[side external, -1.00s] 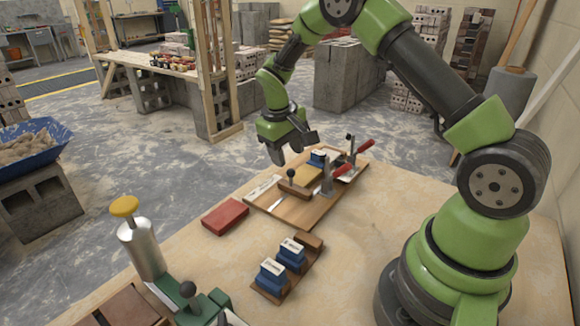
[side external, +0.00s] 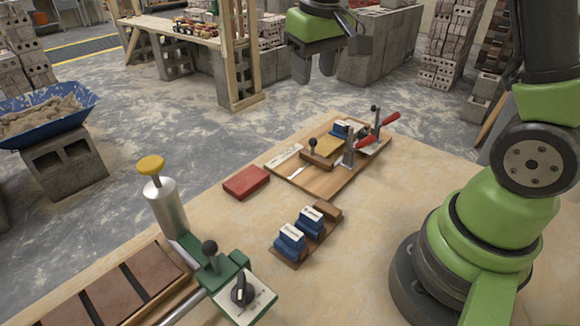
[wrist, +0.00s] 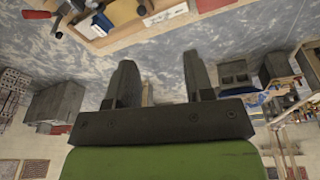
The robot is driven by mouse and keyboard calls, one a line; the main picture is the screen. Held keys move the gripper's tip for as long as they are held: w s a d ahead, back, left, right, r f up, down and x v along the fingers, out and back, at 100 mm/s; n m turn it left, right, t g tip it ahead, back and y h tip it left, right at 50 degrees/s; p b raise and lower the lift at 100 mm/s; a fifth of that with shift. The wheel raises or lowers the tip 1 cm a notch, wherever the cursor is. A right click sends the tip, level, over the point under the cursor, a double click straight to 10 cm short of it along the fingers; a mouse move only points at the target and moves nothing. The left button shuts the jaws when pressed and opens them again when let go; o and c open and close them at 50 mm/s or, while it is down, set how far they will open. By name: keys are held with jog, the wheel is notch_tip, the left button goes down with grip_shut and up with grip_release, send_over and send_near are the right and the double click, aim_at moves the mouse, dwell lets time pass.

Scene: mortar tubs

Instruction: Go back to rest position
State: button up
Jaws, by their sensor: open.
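My gripper (side external: 314,72) hangs in the air high above the far end of the table, over the concrete floor in the side view. Its two fingers are apart and empty; in the wrist view the gap between them (wrist: 160,78) is clear. The wooden board (side external: 325,180) with red-handled clamps lies on the table below and is not touched by the gripper. Part of it shows upside down at the top of the wrist view. The upper part of my arm is cut off by the top edge of the side view.
A red block (side external: 246,182) lies left of the board. Two blue-based blocks sit on a small wooden holder (side external: 293,258). A green fixture (side external: 218,275) and a metal cylinder with a yellow knob (side external: 163,205) stand front left. Air around the gripper looks free.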

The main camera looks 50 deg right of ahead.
jog(key=s+a+r+t+y, duration=0.1)
jog(key=s+a+r+t, duration=0.1)
jog(key=s, duration=0.6)
jog(key=s+a+r+m+t+y, duration=0.1)
jog(key=s+a+r+t+y, duration=0.1)
jog(key=s+a+r, duration=0.3)
jog(key=s+a+t, duration=0.1)
jog(key=s, duration=0.3)
jog(key=shift+s, duration=0.15)
